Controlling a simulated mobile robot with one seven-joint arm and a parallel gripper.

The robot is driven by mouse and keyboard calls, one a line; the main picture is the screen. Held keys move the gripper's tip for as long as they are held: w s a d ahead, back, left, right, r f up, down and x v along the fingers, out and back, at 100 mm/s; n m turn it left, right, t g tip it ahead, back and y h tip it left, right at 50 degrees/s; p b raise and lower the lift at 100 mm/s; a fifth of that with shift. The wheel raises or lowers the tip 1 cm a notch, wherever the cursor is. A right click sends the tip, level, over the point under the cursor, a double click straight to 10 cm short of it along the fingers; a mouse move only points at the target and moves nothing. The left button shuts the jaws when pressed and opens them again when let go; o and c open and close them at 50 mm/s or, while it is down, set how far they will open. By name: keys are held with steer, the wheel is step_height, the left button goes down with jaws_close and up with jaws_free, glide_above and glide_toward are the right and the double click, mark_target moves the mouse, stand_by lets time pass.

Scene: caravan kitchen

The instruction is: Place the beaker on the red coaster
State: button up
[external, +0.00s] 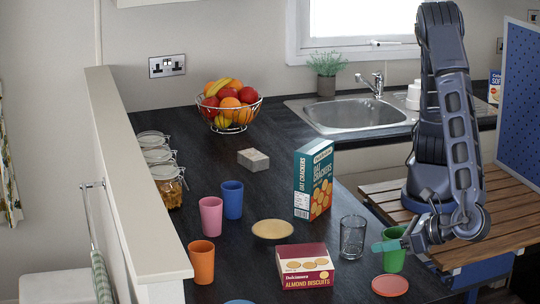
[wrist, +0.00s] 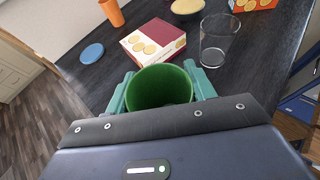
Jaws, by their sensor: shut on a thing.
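A green beaker (external: 394,252) is in my gripper (external: 390,245) near the counter's front right edge. The teal fingers are shut on it, one on each side, and it looks upright. In the wrist view the green beaker (wrist: 160,88) shows its open top between the fingers (wrist: 160,92). The red coaster (external: 389,285) lies flat and bare on the counter, just in front of and below the beaker in the external view. The coaster does not show in the wrist view. I cannot tell whether the beaker's base touches the counter.
A clear glass (external: 352,237) stands left of the beaker, with an almond biscuits box (external: 305,267) further left. An oat crackers box (external: 313,180), pink (external: 211,216), blue (external: 232,200) and orange (external: 201,262) cups, and a tan dish (external: 272,229) stand beyond. A blue disc (wrist: 92,53) lies leftward.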

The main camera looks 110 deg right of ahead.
mark_target(387, 255)
steer(key=shift+f, duration=2.05)
steer(key=o, duration=1)
steer(key=shift+f, duration=0.15)
steer(key=shift+s+a+r, duration=0.1)
steer(key=shift+r, duration=0.1)
steer(key=v, duration=1.1)
steer(key=shift+s+a, duration=0.25)
steer(key=shift+a, duration=0.05)
steer(key=shift+d+r, duration=0.1)
